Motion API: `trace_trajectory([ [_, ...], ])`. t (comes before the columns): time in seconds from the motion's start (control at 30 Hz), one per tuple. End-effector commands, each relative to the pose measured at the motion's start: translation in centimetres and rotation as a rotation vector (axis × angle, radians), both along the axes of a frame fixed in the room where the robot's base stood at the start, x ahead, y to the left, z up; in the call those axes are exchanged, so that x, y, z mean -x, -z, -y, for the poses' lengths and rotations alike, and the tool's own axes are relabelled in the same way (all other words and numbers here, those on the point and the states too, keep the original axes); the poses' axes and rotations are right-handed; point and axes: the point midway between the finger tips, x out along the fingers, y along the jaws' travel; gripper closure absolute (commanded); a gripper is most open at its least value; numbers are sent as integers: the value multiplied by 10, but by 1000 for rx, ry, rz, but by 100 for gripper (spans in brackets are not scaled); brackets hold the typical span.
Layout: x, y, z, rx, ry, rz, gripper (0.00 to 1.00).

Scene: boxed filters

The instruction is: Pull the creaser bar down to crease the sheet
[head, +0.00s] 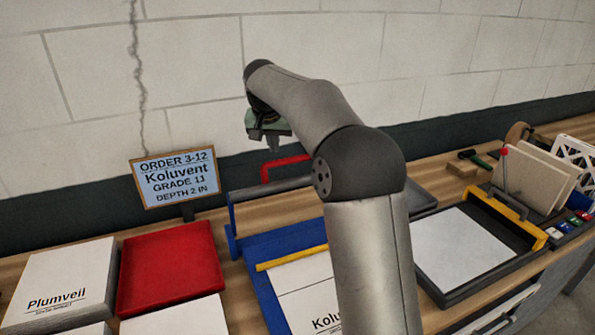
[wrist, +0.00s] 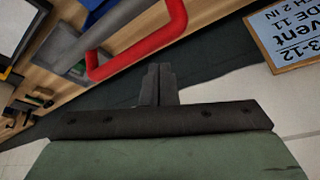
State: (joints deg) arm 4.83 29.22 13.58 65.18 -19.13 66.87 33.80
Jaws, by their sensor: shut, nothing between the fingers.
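The creaser's dark grey bar (head: 270,189) is up at the back of its blue base (head: 262,250). A red U-shaped handle (head: 285,160) sits on the bar, and it also shows in the wrist view (wrist: 140,50). A white sheet (head: 308,285) printed "Kolu…" lies on the blue base, with a yellow strip (head: 290,258) across its far end. My arm hides the sheet's right part. My gripper (head: 270,143) is above the handle in the head view. In the wrist view its fingers (wrist: 158,82) are shut and empty, apart from the handle.
An order sign (head: 177,178) stands left of the creaser. A red tray (head: 172,268) and a stack of white Plumveil sheets (head: 62,283) lie at the left. A black tray with a white sheet (head: 462,250) is at the right. The wall (head: 200,60) is close behind.

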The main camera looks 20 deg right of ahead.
Motion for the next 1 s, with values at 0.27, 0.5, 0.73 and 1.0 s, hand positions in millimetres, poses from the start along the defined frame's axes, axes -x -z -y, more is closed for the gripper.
trace_trajectory([
  [0.27, 0, 2, 0, 0, 0, 0, 100],
  [0.5, 0, 7, 0, 0, 0, 0, 100],
  [0.73, 0, 12, 0, 0, 0, 0, 100],
  [1.0, 0, 17, 0, 0, 0, 0, 100],
])
